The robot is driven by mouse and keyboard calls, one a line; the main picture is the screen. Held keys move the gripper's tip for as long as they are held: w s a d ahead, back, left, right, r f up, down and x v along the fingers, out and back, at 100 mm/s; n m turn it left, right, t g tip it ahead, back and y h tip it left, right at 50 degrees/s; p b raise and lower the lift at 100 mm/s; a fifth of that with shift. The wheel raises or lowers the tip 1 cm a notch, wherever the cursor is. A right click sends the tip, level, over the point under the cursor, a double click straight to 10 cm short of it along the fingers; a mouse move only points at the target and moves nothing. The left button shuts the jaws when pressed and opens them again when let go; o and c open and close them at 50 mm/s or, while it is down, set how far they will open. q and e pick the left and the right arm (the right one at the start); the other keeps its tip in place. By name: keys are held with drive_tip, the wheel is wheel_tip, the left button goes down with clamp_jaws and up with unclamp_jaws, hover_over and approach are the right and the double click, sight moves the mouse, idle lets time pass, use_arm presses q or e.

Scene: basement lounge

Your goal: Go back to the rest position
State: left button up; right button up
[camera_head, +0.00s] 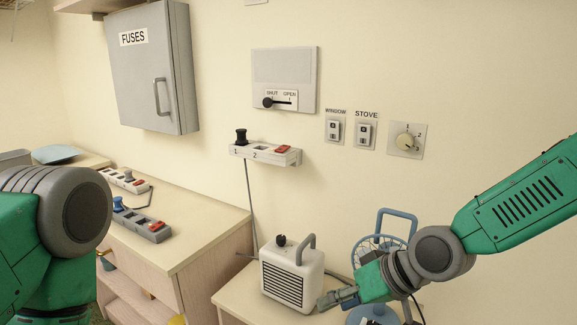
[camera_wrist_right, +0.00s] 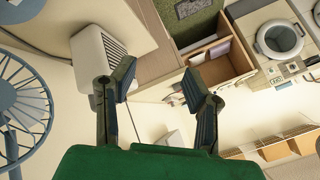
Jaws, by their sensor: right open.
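My right arm, green with grey joints, reaches in from the right of the head view. Its right gripper (camera_head: 338,298) is low in front, beside the lower right corner of the white heater (camera_head: 290,275); I cannot tell from this view whether they touch. In the right wrist view the two dark fingers of the gripper (camera_wrist_right: 158,82) stand apart with nothing between them. The heater (camera_wrist_right: 92,50) lies beyond the left finger there. Of my left arm only a green and grey part shows at the left edge of the head view; its gripper is out of view.
A blue fan (camera_head: 383,222) stands behind my right forearm. A wooden cabinet (camera_head: 205,245) carries several switch strips (camera_head: 140,226). On the wall are a grey fuse box (camera_head: 140,85), a two-socket strip (camera_head: 265,153), a shut/open slider panel (camera_head: 284,72), switches and a dial (camera_head: 405,141).

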drive_tip(key=s+d+f+m+g+h, duration=0.1)
drive_tip(key=s+d+f, duration=0.2)
drive_tip(key=s+f, duration=0.3)
drive_tip(key=s+d+f+m+h+b, duration=0.1)
drive_tip(key=s+d+f, duration=0.1)
drive_tip(key=s+f, duration=0.45)
drive_tip(key=s+d+f+m+g+h, duration=0.1)
drive_tip(key=s+d+f, duration=0.2)
drive_tip(key=f, duration=0.5)
use_arm(q)
drive_tip(key=shift+a+f+b, duration=0.15)
drive_tip(key=shift+f+b, duration=0.15)
drive_tip(key=shift+f, duration=0.35)
drive_tip(key=shift+a+f+b, duration=0.15)
drive_tip(key=shift+f+b, duration=0.1)
drive_tip(key=shift+f, duration=0.35)
use_arm(e)
drive_tip(key=s+d+f+g+h, duration=0.1)
drive_tip(key=s+d+f+h, duration=0.3)
drive_tip(key=s+d, duration=0.6)
wheel_tip(320, 180, down, 2)
drive_tip(key=shift+s+d+f+m+h, duration=0.25)
drive_tip(key=shift+s+d+m+h, duration=0.1)
drive_tip(key=shift+s, duration=0.8)
use_arm(q)
drive_tip(key=shift+d, duration=0.1)
use_arm(e)
drive_tip(key=shift+d, duration=0.1)
